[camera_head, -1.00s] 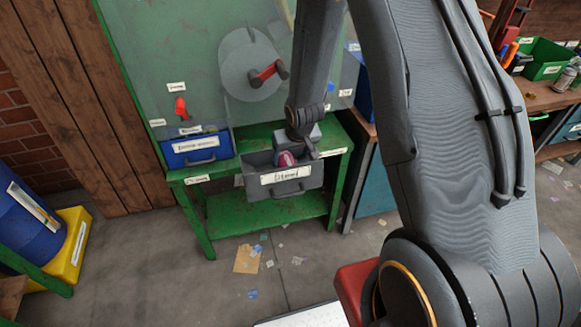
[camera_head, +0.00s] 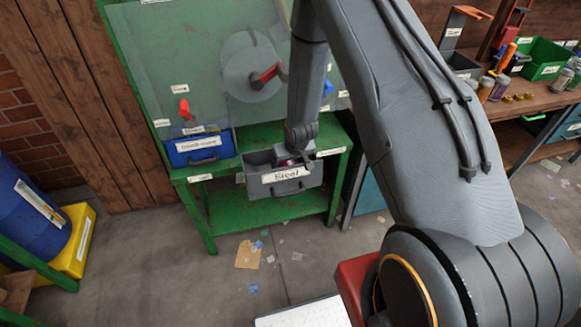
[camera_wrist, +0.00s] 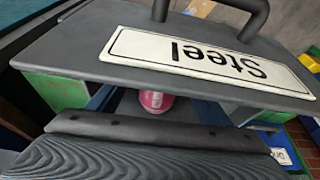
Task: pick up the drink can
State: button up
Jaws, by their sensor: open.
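The drink can (camera_wrist: 156,100) is pink-red and lies inside the grey drawer labelled "Steel" (camera_head: 250,178). In the wrist view its end shows in the gap below the drawer's front panel (camera_wrist: 90,40), which appears upside down. In the head view only a small reddish patch of the can (camera_head: 287,163) shows beside my gripper. My gripper (camera_head: 303,160) is open and reaches down into the drawer at the can. Its fingertips are mostly hidden, so I cannot tell whether they touch the can.
The drawer stands on a green bench (camera_head: 225,165), next to a blue bin (camera_head: 197,149). A tilted translucent panel (camera_head: 205,65) with a red handle (camera_head: 265,76) rises behind. A workbench with jars (camera_head: 500,88) is at right. The floor in front holds scraps.

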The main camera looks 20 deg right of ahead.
jog(key=c, duration=1.1)
jog(key=shift+r, duration=0.1)
